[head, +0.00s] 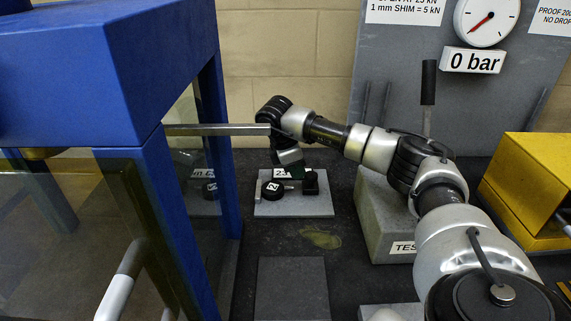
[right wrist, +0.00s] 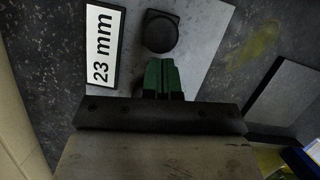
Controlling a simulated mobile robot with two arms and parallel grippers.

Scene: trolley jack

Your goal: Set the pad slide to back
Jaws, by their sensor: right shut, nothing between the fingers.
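My right gripper (head: 300,178) hangs low over a light grey plate (head: 320,207) between the blue press and the grey block. Its green fingers are shut with nothing between them; they also show in the right wrist view (right wrist: 160,78). A round black knob (head: 272,190) with a white mark sits on this plate, just left of the gripper. In the right wrist view a round black piece (right wrist: 160,33) lies just beyond the fingertips, beside a "23 mm" label (right wrist: 101,48). I cannot tell for sure which part is the pad slide. My left gripper is out of view.
The blue press frame (head: 150,190) with clear panels fills the left. A grey block (head: 385,225) and a yellow stand (head: 520,185) are right. A gauge (head: 487,18) and "0 bar" sign (head: 473,60) are behind.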

